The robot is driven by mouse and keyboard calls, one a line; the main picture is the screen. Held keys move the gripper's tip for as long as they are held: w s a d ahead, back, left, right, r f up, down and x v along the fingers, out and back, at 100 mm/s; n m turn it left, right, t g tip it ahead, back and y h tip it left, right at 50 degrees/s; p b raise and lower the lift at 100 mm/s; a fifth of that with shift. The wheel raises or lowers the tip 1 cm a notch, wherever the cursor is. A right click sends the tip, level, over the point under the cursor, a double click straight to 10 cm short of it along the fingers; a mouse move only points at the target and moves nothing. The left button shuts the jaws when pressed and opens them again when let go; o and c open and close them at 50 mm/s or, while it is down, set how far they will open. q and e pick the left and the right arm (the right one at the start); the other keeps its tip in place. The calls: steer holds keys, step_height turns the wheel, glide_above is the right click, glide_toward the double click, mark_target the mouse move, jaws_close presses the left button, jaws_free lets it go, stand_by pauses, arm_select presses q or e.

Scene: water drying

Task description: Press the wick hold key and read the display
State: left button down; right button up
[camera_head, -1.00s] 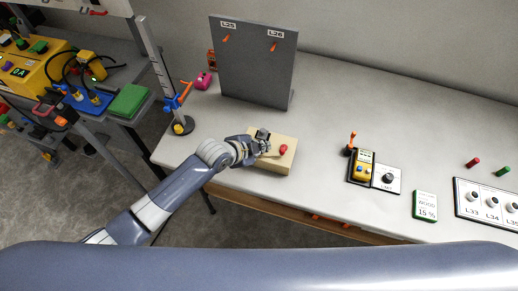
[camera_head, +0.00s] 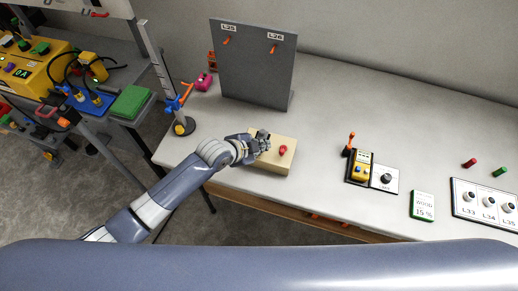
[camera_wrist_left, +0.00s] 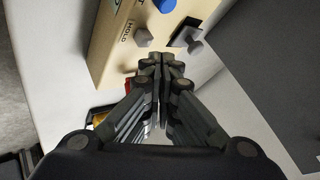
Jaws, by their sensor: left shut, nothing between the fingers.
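A beige box (camera_head: 262,163) with a red knob (camera_head: 283,150) stands near the table's front edge in the head view. My left gripper (camera_head: 264,142) is over its back left part, shut and empty. In the left wrist view the box (camera_wrist_left: 105,50) shows a HOLD label (camera_wrist_left: 127,30) beside a grey key (camera_wrist_left: 142,37). A blue knob (camera_wrist_left: 165,5) and a dark switch (camera_wrist_left: 188,36) are also on it. The shut fingertips (camera_wrist_left: 162,62) are just below the key in the picture; I cannot tell whether they touch it. No readable display shows on the box. My right gripper is out of view.
A grey upright panel (camera_head: 250,75) stands behind the box. A stand (camera_head: 184,127) with a tall scale is to its left. The table between box and meter is clear.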

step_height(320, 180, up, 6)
steer(key=p, duration=0.6)
stand_by(0.4)
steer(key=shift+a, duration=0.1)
